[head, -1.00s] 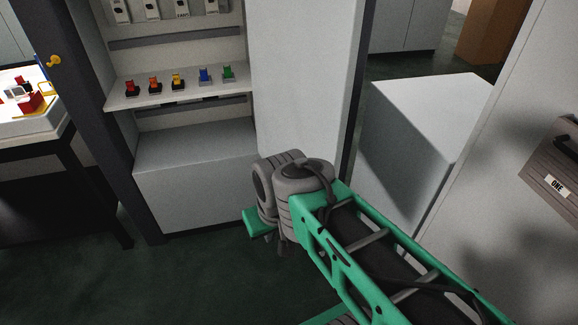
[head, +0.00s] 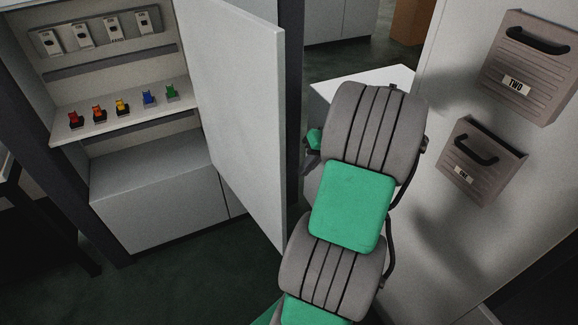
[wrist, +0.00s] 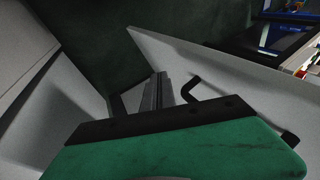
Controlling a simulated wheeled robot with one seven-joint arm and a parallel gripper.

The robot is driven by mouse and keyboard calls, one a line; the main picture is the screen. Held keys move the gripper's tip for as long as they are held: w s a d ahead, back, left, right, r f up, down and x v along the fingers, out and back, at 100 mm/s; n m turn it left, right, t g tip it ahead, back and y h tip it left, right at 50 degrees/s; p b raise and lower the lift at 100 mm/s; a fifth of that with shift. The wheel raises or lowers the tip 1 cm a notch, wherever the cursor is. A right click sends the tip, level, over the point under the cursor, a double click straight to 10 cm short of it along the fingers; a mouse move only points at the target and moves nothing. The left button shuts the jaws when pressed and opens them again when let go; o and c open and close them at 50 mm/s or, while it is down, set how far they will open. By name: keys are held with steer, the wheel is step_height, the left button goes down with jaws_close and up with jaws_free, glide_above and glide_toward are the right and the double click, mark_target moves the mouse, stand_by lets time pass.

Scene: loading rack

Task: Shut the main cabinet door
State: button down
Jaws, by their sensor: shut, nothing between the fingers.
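The main cabinet door (head: 235,100) is a pale grey panel. It stands open, swung out from the right side of the cabinet (head: 160,195), so the shelves inside show. In the wrist view the door (wrist: 225,75) slants across the picture, and a black handle (wrist: 192,88) on it is partly hidden by my gripper. My gripper (wrist: 158,92) is shut and empty, its fingertips a little left of the visible handle end. I cannot tell whether it touches the door. In the head view my arm hides most of the gripper, to the right of the door.
Several coloured breakers (head: 122,107) sit on the cabinet shelf, with grey switches (head: 115,31) above. A white box (head: 345,82) stands behind my arm. Two brown wall holders (head: 527,68) hang on the right wall. The dark green floor (head: 200,275) in front of the cabinet looks clear.

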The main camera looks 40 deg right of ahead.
steer(key=s+d+r+n+t+y, duration=0.1)
steer(key=s+d+r+n, duration=0.1)
steer(key=d+r+n, duration=0.3)
steer(key=w+a+f+b, duration=0.5)
steer(key=a+f, duration=0.2)
steer(key=a, duration=0.2)
